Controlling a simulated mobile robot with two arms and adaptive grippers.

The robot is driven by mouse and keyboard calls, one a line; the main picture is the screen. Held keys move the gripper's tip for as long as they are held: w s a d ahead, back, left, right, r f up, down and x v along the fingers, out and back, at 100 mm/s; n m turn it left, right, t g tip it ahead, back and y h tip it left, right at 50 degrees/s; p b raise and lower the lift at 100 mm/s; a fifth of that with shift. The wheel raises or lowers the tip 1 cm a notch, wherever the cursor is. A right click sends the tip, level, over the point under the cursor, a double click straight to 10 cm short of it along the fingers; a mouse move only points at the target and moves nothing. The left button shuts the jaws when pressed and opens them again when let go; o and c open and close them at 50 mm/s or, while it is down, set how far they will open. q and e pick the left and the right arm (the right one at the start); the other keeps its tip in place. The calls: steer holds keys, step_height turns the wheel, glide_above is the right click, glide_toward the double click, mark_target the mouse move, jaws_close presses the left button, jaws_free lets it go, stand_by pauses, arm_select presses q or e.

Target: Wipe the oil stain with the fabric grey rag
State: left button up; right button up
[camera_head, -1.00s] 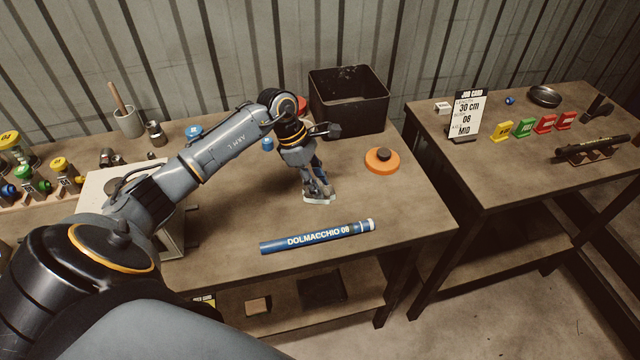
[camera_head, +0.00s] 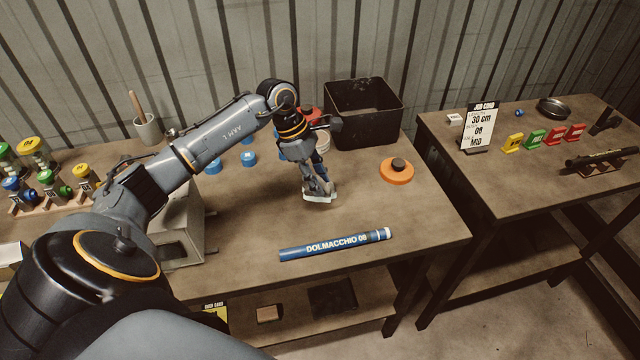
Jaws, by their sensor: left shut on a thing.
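My left gripper (camera_head: 319,190) points down over the middle of the near table. It is shut on the grey rag (camera_head: 320,198), a small light piece at the fingertips, at or just above the tabletop. Most of the rag is hidden by the fingers. I cannot make out the oil stain; the gripper and rag may cover it. My right gripper is not in view.
A blue DOLMACCHIO 08 tube (camera_head: 335,245) lies in front of the gripper. An orange disc with a dark knob (camera_head: 397,171) is to the right. A black open bin (camera_head: 365,112) stands behind. Blue caps (camera_head: 248,159) lie to the left. A second table (camera_head: 540,185) stands to the right.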

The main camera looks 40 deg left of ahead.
arm_select(q)
steer(key=shift+r+p, duration=0.45)
steer(key=shift+r, duration=0.9)
